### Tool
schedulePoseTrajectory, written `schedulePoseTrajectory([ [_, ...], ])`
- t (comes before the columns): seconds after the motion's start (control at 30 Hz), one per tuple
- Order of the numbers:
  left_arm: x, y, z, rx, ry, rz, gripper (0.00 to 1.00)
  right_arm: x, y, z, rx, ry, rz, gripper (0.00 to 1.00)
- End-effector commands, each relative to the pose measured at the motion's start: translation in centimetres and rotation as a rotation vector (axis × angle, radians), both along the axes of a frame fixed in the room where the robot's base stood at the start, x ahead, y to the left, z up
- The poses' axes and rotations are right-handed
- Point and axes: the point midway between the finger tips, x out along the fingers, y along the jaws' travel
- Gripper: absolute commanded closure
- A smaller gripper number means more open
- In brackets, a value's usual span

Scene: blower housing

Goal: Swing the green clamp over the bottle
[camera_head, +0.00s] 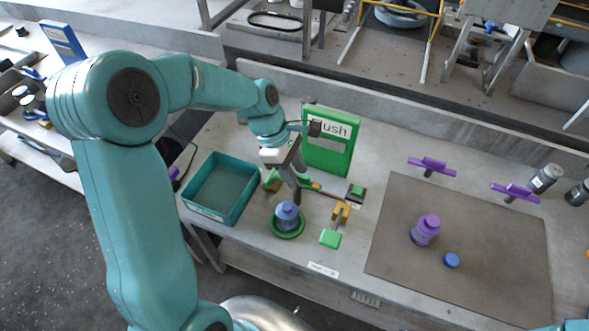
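A blue bottle (287,217) stands upright in a round green holder (288,232) near the front of the table. Green clamp parts with yellow joints lie behind and right of it: a long bar (311,185) behind the bottle, a green block (357,192) at its right end, and a green pad (330,238) with a yellow piece (341,212) to the right of the bottle. My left gripper (297,195) points down just behind the bottle, close to the bar. I cannot tell whether it touches the bar or whether its fingers are closed. My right gripper is out of view.
A teal tray (216,211) stands left of the bottle. A green sign (329,142) stands behind. A brown mat (480,250) on the right holds a purple bottle (425,230) and a blue cap (452,260). Purple T-handles (432,164) stand along the back.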

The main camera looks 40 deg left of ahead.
Motion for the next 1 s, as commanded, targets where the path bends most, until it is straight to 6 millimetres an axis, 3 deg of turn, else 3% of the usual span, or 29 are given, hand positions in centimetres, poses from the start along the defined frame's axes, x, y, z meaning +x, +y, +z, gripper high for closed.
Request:
schedulePoseTrajectory([
  [0.03,0.0,0.0,0.0,0.000,0.000,0.000,0.74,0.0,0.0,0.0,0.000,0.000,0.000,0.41],
  [0.1,0.0,0.0,0.0,0.000,0.000,0.000,0.96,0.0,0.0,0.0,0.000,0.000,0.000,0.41],
  [0.13,0.0,0.0,0.0,0.000,0.000,0.000,1.00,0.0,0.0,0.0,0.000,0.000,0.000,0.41],
  [0.63,0.0,0.1,0.0,0.001,0.003,-0.054,1.00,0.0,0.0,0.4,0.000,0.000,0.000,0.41],
  [1.0,0.2,0.0,0.1,0.002,0.005,-0.334,1.00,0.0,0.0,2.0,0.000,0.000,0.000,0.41],
])
